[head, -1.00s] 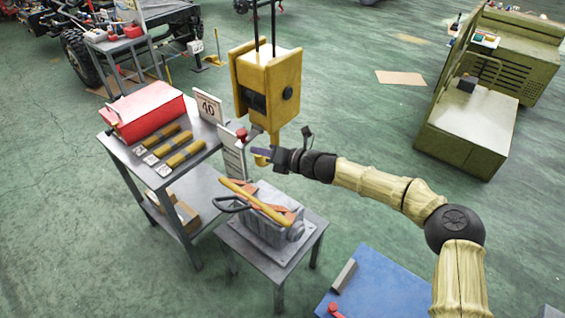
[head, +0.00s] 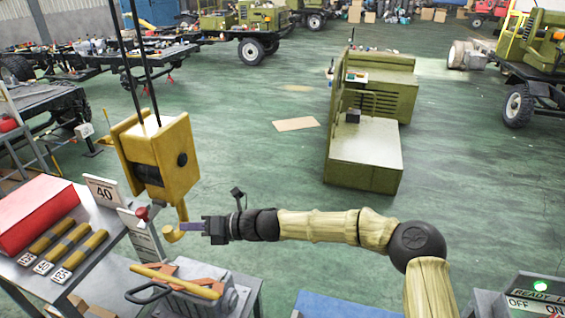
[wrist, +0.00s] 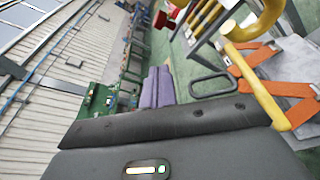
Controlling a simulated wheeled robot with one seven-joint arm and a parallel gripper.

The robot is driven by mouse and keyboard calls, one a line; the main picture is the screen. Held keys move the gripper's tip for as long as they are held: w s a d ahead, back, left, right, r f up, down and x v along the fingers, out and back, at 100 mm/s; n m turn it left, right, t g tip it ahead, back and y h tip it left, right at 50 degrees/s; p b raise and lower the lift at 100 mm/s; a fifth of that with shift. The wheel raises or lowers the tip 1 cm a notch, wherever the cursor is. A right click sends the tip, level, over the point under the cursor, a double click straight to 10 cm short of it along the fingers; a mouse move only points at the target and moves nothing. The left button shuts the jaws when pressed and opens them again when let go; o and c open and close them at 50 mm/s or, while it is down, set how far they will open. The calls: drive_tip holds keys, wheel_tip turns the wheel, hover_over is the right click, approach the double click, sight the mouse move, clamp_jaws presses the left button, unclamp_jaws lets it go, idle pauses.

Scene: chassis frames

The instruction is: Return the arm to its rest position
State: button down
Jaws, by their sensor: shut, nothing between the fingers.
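My gripper (head: 190,227) is shut and empty, at the end of my outstretched arm. Its purple fingers lie together in the wrist view (wrist: 158,86). In the head view the fingertips appear right beside the yellow hook (head: 174,235) under the yellow hoist block (head: 158,155); I cannot tell whether they touch. The hook curves through the upper right of the wrist view (wrist: 270,18). Below it, a yellow bar (head: 178,281) with orange straps lies over a grey metal housing (head: 222,292).
A control box (head: 535,293) is at lower right.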

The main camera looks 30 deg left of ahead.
drive_tip(key=w+d+f+n+t+h, duration=0.25)
drive_tip(key=d+n, duration=0.25)
drive_tip(key=d, duration=0.6)
drive_tip(key=w+d+f+n+t+h, duration=0.25)
drive_tip(key=w+d+n+h, duration=0.2)
drive_tip(key=d, duration=0.55)
drive_tip(key=w+d+f+n+t+h, duration=0.1)
drive_tip(key=w+d+f+n+h, duration=0.15)
drive_tip(key=d+n, duration=0.6)
drive_tip(key=s+d+r+n+t+h, duration=0.1)
drive_tip(key=s+d+r+n+h, duration=0.1)
drive_tip(key=d, duration=1.5)
drive_tip(key=s+d+r+n+t+h, duration=0.2)
drive_tip(key=s+d+h, duration=0.1)
drive_tip(key=d, duration=1.5)
drive_tip(key=shift+s+r, duration=0.15)
drive_tip(key=shift+r, duration=0.15)
